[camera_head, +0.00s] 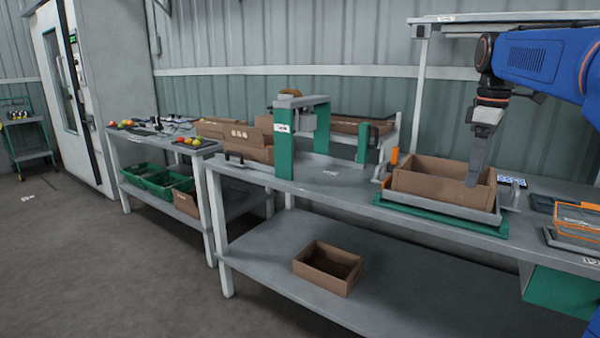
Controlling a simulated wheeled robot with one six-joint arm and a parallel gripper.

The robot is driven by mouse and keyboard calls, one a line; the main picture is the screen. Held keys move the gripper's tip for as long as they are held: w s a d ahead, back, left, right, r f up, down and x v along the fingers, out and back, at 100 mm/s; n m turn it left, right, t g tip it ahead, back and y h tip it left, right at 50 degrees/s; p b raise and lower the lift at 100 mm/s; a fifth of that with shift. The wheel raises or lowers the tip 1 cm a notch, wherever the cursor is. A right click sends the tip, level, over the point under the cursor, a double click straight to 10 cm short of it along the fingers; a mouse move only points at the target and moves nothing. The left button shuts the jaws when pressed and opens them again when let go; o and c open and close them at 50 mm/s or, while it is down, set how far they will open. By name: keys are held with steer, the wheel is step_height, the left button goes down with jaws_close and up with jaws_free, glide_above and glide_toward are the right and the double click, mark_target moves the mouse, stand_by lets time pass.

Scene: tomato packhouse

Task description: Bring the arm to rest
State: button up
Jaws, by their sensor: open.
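My blue arm (540,62) reaches in from the right edge and bends down at its wrist. My gripper (474,176) points down at the right end of an open cardboard box (425,182), with its fingertips in front of or just inside the box; I cannot tell which. No object shows between the fingers. The box stands in a grey tray (440,208) on a green base on the workbench (350,202). The box's inside floor is hidden by its front wall.
A green-and-grey frame (285,150) stands mid-bench, with cardboard boxes behind. An orange-edged crate (577,220) is at the right. An open box (327,268) sits on the lower shelf. A side table (150,135) at left holds tomatoes.

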steer(key=s+a+f+m+t, duration=0.2)
steer(key=s+a+f+m, duration=0.2)
steer(key=s+f, duration=0.8)
steer(key=s+a+f+m+t, duration=0.2)
steer(key=s+a+f+m, duration=0.3)
steer(key=s+a+f, duration=0.3)
steer(key=s+f, duration=0.4)
steer(key=s, duration=0.2)
steer(key=shift+a+f+m, duration=0.25)
steer(key=shift+a+m, duration=0.05)
steer(key=shift+s+f, duration=0.35)
steer(key=shift+f, duration=0.1)
steer(key=shift+c, duration=0.2)
